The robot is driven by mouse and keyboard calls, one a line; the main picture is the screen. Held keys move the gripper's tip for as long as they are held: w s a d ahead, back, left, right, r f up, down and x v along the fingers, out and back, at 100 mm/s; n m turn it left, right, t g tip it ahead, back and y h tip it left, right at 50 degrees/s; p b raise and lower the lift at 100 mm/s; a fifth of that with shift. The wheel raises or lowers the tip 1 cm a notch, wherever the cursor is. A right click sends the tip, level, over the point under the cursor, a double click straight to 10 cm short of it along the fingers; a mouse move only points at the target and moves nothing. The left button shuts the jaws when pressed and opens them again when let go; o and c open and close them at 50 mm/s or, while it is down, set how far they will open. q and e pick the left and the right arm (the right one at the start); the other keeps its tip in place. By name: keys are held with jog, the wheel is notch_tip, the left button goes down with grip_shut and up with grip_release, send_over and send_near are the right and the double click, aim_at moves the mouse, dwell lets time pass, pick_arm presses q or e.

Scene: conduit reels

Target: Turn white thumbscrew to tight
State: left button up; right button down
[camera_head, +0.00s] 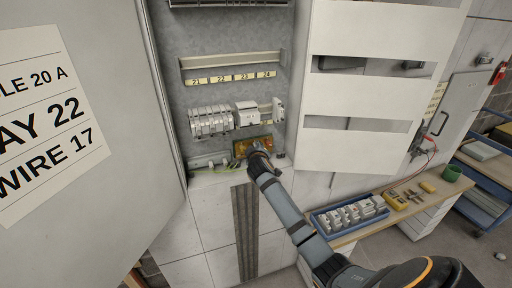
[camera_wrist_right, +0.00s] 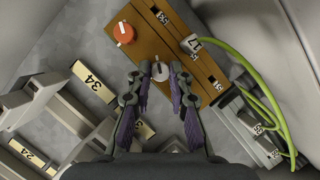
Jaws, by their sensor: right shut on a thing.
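The white thumbscrew (camera_wrist_right: 160,70) sits on a brown terminal board (camera_wrist_right: 155,42) in the right wrist view, with a dark line across its face. My right gripper (camera_wrist_right: 160,75) has its two purple-padded fingers on either side of it, shut on the thumbscrew at the fingertips. In the head view my right gripper (camera_head: 257,147) reaches the small brown board (camera_head: 240,148) low in the open cabinet and hides the thumbscrew there. Whether the thumbscrew is tight cannot be told. My left gripper is not in view.
An orange knob (camera_wrist_right: 124,33) is on the same board, close by. Green wires (camera_wrist_right: 252,80) run beside it to grey terminals. Above the board in the head view is a row of breakers (camera_head: 210,121). A blue tray (camera_head: 322,226) stands on the bench at right.

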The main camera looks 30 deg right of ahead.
jog(key=shift+f, duration=0.15)
jog(key=c, duration=1.2)
grip_release()
jog(key=shift+s, duration=0.1)
jog(key=v, duration=1.1)
jog(key=shift+s+a+r, duration=0.25)
jog(key=shift+r, duration=0.05)
